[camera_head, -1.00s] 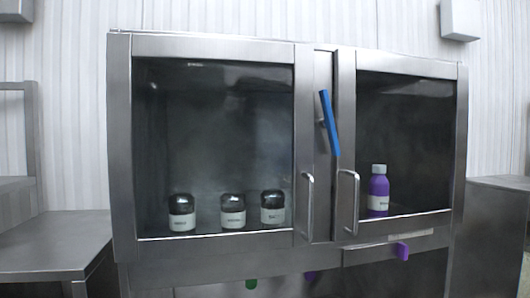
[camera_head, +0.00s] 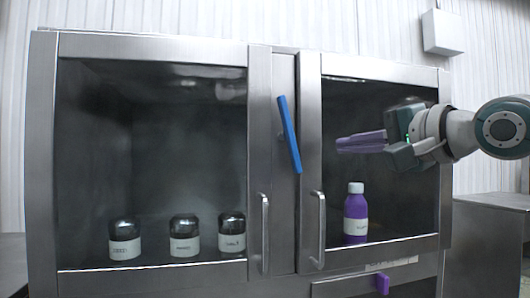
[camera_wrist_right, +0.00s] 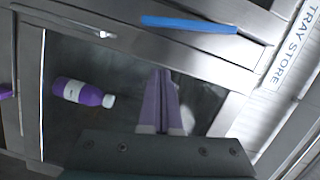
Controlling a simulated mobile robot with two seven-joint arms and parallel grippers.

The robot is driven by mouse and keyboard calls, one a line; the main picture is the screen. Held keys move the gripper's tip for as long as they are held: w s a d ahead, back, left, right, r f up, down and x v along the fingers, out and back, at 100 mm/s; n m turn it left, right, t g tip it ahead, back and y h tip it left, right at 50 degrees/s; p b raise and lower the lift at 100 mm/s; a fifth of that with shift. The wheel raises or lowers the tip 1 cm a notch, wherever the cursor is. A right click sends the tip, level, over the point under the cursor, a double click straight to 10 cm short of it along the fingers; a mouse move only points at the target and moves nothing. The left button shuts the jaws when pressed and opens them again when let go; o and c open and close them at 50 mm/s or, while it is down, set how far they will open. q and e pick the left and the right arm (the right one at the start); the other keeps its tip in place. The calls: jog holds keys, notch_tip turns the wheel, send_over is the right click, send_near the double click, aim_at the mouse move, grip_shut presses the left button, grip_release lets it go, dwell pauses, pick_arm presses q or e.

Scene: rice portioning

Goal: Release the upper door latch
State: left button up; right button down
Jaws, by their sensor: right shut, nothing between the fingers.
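The upper door latch, a blue bar (camera_head: 289,134), sits on the post between the two glass doors of a steel cabinet (camera_head: 150,48). It is tilted, its top end leaning left. It also shows in the right wrist view as a blue bar (camera_wrist_right: 203,24) across the top. My right gripper (camera_head: 340,145) is shut and empty, its purple fingers pointing left in front of the right glass door, to the right of the latch and apart from it. In the right wrist view its fingers (camera_wrist_right: 162,75) are together, below the bar. My left gripper is not in view.
Behind the right door stands a purple bottle (camera_head: 356,213). Behind the left door stand three dark-lidded jars (camera_head: 184,238). Vertical handles (camera_head: 265,232) (camera_head: 318,229) stick out beside the post. A purple tab (camera_head: 383,283) sits below the right door. A white box (camera_head: 442,32) hangs on the wall.

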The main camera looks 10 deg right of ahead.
aim_at(297, 157)
jog(key=x, duration=0.3)
jog(key=shift+f+b, duration=0.1)
jog(key=shift+b, duration=0.2)
jog(key=a, duration=0.1)
jog(key=a+f+b, duration=0.1)
jog(key=a, duration=0.1)
jog(key=shift+w+a, duration=0.15)
jog(key=shift+w, duration=0.05)
jog(key=shift+a, duration=0.4)
jog(key=shift+b, duration=0.3)
jog(key=shift+a+f+m+b, duration=0.35)
jog(key=shift+a+m+b, duration=0.1)
jog(key=shift+a+m, duration=0.1)
jog(key=shift+s+a+m+t, duration=0.1)
jog(key=shift+a+m+t, duration=0.25)
jog(key=shift+m, duration=0.5)
jog(key=shift+a, duration=0.1)
